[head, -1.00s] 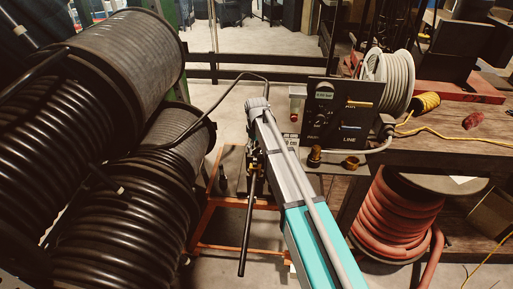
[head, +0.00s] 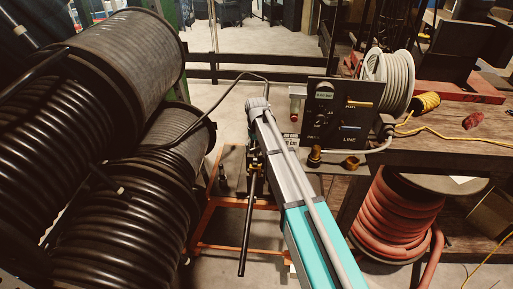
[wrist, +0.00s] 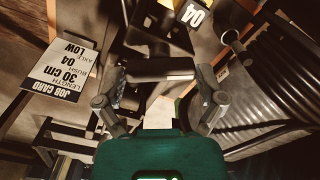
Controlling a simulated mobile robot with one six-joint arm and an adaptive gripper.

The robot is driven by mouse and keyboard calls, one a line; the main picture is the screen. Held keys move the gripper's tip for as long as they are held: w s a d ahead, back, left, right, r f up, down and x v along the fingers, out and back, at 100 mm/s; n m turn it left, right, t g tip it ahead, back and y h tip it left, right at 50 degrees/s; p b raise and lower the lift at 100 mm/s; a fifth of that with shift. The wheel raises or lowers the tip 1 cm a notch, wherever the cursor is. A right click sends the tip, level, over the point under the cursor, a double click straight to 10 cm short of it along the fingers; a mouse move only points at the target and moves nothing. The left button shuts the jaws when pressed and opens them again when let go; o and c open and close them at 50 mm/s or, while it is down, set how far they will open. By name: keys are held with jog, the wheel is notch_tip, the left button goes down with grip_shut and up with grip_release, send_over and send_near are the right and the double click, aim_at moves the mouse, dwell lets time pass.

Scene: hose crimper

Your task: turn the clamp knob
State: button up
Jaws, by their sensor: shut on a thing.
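In the wrist view my gripper (wrist: 160,84) has a finger on each side of a dark, bar-like piece, which looks like the clamp knob (wrist: 160,68). The fingers are shut on its two ends. The piece lies level across the picture, and what is behind it is dark and hard to make out. In the head view my grey and teal arm covers the gripper and the knob. A long black lever (head: 247,225) hangs down just left of my arm.
Large black hose reels (head: 110,75) fill the left. A dark control panel (head: 340,112) stands right of my arm, with brass fittings (head: 351,162) before it. A red hose coil (head: 398,220) sits under the wooden bench. A job card (wrist: 63,70) shows in the wrist view.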

jog(key=o, duration=0.8)
jog(key=shift+n, duration=0.5)
